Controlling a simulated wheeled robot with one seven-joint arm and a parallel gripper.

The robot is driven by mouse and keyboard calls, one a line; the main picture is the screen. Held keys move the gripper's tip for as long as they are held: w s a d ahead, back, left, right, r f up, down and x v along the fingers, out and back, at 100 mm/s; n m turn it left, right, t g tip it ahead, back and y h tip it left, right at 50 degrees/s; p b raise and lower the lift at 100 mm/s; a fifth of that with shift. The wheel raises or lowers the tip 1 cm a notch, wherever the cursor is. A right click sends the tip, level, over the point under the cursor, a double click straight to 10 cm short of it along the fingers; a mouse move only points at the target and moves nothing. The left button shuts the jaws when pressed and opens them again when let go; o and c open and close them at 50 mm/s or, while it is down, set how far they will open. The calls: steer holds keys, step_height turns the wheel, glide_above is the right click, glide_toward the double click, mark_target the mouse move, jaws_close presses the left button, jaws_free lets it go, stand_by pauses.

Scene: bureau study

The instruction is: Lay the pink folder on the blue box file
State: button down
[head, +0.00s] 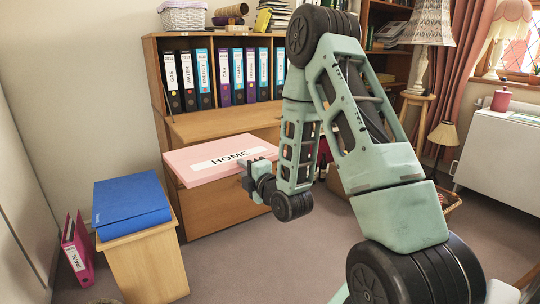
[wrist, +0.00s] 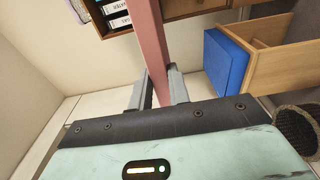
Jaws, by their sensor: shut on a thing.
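The pink folder (head: 205,171), a flat box shape with a white HOME label, is held level in front of the wooden bureau. My gripper (head: 246,172) is shut on its right edge. In the wrist view the pink folder (wrist: 147,35) shows edge-on between the fingers of my gripper (wrist: 160,88). The blue box file (head: 131,200) lies flat on a small wooden cabinet to the left, apart from the folder and nearer the camera. It also shows at the right of the wrist view (wrist: 226,62). Its top is bare.
The small wooden cabinet (head: 150,262) stands on the carpet. A magenta TRAVEL binder (head: 77,252) stands on the floor to its left. The wooden bureau (head: 235,205) behind the folder holds several upright binders (head: 237,75). A wall bounds the left side.

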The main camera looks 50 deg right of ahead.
steer(key=w+a+f+n+y, duration=0.1)
steer(key=w+a+f, duration=0.2)
steer(key=a, duration=0.4)
steer(key=w+a+f+y, duration=0.1)
steer(key=w+a+f, duration=0.2)
steer(key=a, duration=0.4)
steer(key=shift+w+n+y, duration=0.3)
steer(key=shift+n+y, duration=0.1)
steer(key=shift+a, duration=0.1)
